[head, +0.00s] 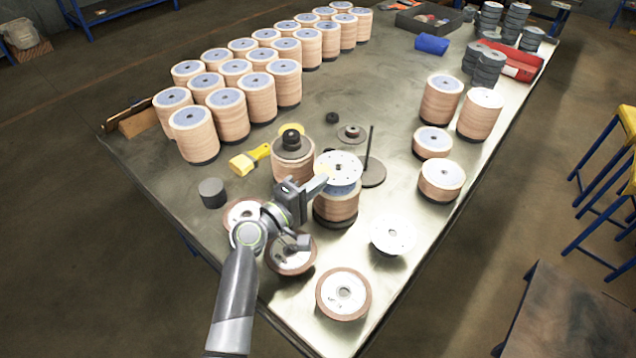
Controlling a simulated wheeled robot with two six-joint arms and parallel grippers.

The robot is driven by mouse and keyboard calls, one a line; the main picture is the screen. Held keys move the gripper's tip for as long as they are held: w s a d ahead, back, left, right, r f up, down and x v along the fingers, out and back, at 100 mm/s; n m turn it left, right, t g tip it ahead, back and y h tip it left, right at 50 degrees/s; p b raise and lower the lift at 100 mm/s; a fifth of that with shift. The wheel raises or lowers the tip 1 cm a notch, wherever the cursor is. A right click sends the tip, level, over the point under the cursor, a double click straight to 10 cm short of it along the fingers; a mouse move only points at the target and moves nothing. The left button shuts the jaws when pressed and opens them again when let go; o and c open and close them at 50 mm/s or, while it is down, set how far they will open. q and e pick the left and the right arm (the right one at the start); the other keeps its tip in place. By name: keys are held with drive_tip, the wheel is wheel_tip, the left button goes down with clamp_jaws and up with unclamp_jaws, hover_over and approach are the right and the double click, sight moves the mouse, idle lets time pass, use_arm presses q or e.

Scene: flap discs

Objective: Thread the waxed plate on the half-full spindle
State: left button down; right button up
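A pale plate (340,166) with small holes is at the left gripper's fingertips, over a shorter stack of tan discs (338,208) on a dark base. I take this stack for the half-full spindle; its rod is hidden. The plate looks slightly above the stack's bluish top, but the gap is hard to judge. My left gripper (319,184) reaches in from the left and appears shut on the plate's left edge. A bare upright rod (371,142) on a dark round base stands just behind, to the right. My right gripper is not in view.
A disc stack with a black knob (292,139) stands close behind my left gripper. Another pale plate (392,235) and a brown-rimmed disc (344,294) lie in front. Several tall stacks fill the left back. A yellow brush (246,161) lies left. The table (385,85) is clear mid-back.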

use_arm(q)
drive_tip(key=shift+f, duration=0.15)
idle(0.3)
drive_tip(key=shift+f+b, duration=1.7)
drive_tip(key=shift+b, duration=0.05)
drive_tip(key=c, duration=2)
unclamp_jaws()
drive_tip(key=shift+r, duration=0.15)
drive_tip(key=o, duration=0.4)
drive_tip(key=shift+s, duration=0.1)
drive_tip(key=shift+f, duration=0.2)
drive_tip(key=shift+s+f, duration=0.1)
drive_tip(key=b+v, duration=0.1)
drive_tip(key=v, duration=0.4)
drive_tip(key=b+v, duration=0.1)
drive_tip(key=v, duration=0.5)
drive_tip(key=r+b+v, duration=0.1)
drive_tip(key=v, duration=0.5)
drive_tip(key=shift+a, duration=0.15)
